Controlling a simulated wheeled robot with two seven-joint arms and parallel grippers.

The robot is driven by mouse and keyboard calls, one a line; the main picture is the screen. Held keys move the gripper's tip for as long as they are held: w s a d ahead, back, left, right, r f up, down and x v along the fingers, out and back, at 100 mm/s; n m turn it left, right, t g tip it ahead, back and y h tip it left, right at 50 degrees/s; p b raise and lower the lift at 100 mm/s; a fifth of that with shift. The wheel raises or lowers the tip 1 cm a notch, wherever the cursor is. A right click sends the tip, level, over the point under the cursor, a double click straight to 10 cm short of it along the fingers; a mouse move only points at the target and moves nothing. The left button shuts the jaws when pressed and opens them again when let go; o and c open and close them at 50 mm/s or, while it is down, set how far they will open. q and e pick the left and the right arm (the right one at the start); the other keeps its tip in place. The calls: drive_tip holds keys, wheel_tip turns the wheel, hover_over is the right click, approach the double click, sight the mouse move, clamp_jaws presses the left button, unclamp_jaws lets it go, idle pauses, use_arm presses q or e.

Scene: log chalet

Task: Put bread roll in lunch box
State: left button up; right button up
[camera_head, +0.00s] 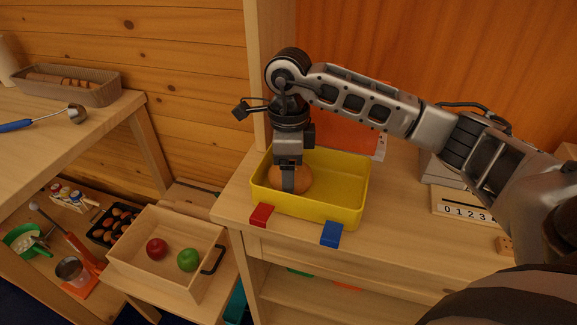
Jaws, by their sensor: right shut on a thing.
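The lunch box (343,192) is an open yellow box with one red and one blue clip on its front edge. It stands on the wooden cabinet top in the middle of the view. The bread roll (304,178) is round and brown and shows inside the outline of the box, toward its left end. My right gripper (288,185) points straight down over the box and is shut on the bread roll. Its fingers hide part of the roll. I cannot tell whether the roll touches the box floor. My left gripper is not in view.
A light number board (465,207) and a small wooden block (504,246) lie to the right. An orange panel (345,134) stands behind the box. Lower left, a wooden crate (150,272) holds a red and a green apple. A basket (88,92) and a blue-handled scoop (40,121) are on the left table.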

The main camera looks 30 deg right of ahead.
drive_tip(key=shift+f+b, duration=0.3)
drive_tip(key=o, duration=0.7)
drive_tip(key=shift+r, duration=0.2)
drive_tip(key=r, duration=0.8)
drive_tip(key=w+r, duration=0.1)
drive_tip(key=r, duration=0.3)
drive_tip(key=shift+d, duration=0.25)
drive_tip(key=shift+s, duration=0.1)
